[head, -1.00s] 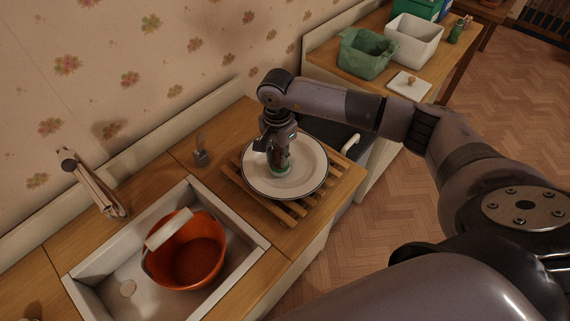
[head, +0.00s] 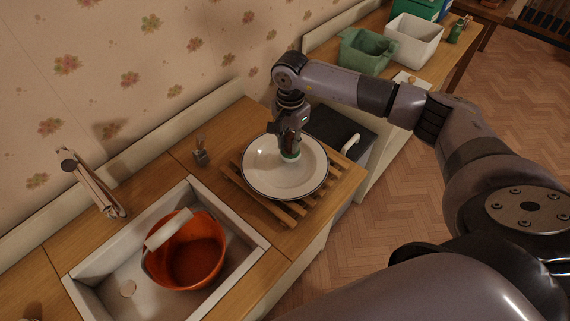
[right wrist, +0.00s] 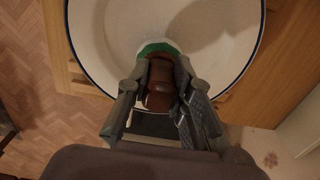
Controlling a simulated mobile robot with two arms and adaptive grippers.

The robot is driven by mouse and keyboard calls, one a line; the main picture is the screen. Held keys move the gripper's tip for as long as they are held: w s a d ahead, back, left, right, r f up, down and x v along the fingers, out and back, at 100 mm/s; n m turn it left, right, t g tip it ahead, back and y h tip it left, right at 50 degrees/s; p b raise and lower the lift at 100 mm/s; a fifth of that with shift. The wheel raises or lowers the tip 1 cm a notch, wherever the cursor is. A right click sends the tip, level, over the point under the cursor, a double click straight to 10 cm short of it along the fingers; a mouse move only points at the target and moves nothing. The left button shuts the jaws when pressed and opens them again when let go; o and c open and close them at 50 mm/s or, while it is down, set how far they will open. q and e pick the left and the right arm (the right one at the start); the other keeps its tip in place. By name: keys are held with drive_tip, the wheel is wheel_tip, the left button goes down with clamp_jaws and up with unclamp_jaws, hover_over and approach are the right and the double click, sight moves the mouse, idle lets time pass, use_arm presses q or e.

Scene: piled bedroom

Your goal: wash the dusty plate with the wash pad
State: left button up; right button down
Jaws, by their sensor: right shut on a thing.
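The plate (head: 282,180) is white with a dark rim and lies on a slatted wooden rack (head: 270,208) to the right of the sink. It also fills the upper part of the right wrist view (right wrist: 105,45). My right gripper (head: 289,146) is over the plate's upper right part. It is shut on the brown handle (right wrist: 160,85) of the wash pad, whose green edge (right wrist: 157,49) shows against the plate. The pad (head: 290,156) appears to touch the plate's surface. Its underside is hidden. My left gripper is in neither view.
A sink (head: 110,284) holds an orange-red tub (head: 196,262) with a pale block on its rim. A tap (head: 92,184) and a small dispenser (head: 201,155) stand behind. A green bin (head: 366,54) and a white bin (head: 414,42) stand on the far counter.

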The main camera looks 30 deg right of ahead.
drive_tip(key=shift+r, duration=0.1)
wheel_tip(320, 180, up, 5)
drive_tip(key=p, duration=0.2)
drive_tip(key=shift+p, duration=0.35)
drive_tip(key=shift+f, duration=0.2)
